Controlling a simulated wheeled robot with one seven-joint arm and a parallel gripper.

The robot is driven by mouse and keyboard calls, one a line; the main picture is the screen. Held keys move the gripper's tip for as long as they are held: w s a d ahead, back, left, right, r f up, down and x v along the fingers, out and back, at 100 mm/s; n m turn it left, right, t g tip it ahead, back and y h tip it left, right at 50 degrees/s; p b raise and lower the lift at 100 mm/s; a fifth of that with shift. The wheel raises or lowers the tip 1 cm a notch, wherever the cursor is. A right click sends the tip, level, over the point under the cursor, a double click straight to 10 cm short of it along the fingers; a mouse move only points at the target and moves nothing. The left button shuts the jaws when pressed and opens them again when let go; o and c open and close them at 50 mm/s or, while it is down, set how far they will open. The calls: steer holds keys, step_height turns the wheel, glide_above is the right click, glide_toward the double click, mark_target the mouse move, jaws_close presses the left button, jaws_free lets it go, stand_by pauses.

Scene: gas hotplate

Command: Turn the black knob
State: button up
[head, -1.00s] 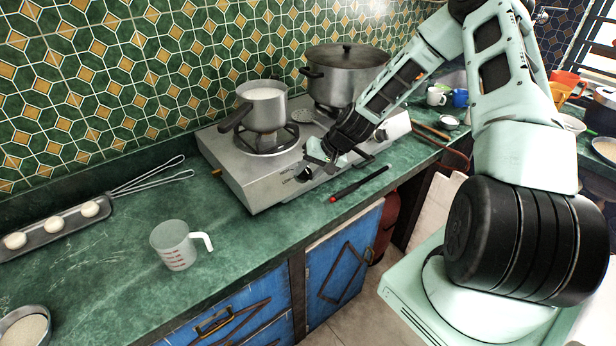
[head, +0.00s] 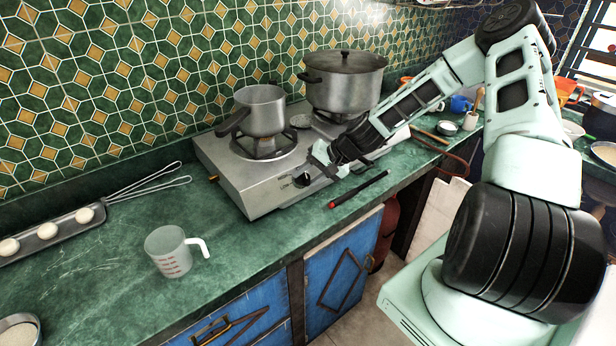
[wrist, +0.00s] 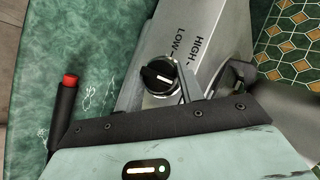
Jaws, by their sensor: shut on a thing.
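The black knob (wrist: 158,78) is on the front panel of the steel gas hotplate (head: 265,192). It is round with a white pointer mark, beside the printed words LOW and HIGH. In the head view the knob (head: 302,180) shows just below and left of my gripper (head: 318,164). In the wrist view my gripper (wrist: 205,83) is at the knob, with a pale finger against its right side. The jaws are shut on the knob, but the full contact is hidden.
A small saucepan (head: 262,112) and a large lidded pot (head: 345,82) stand on the hotplate. A black stick with a red end (head: 358,190) lies in front, also seen in the wrist view (wrist: 65,115). A measuring cup (head: 170,252) stands left on the green counter.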

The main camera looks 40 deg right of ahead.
steer(key=o, duration=1)
steer(key=b+v, duration=0.2)
steer(key=v, duration=1.5)
steer(key=shift+s+d+r, duration=0.1)
steer(key=shift+r, duration=0.05)
steer(key=s+a+f+n+g+h, duration=0.1)
steer(key=s+a+n+g, duration=0.2)
steer(key=a, duration=0.8)
steer(key=s+a+n+g+h, duration=0.1)
steer(key=s+a+n+g, duration=0.2)
steer(key=a, duration=0.7)
steer(key=s+a+r+n+h, duration=0.1)
steer(key=s+a+r+n, duration=0.1)
steer(key=s+a, duration=0.3)
steer(key=s+a+r+n+h, duration=0.1)
steer(key=s+a+r+n, duration=0.1)
steer(key=s+a+n, duration=0.2)
steer(key=s+a+r+n+h, duration=0.1)
steer(key=s+a+n, duration=0.3)
steer(key=s, duration=0.4)
steer(key=shift+a+r, duration=0.4)
steer(key=shift+a, duration=0.4)
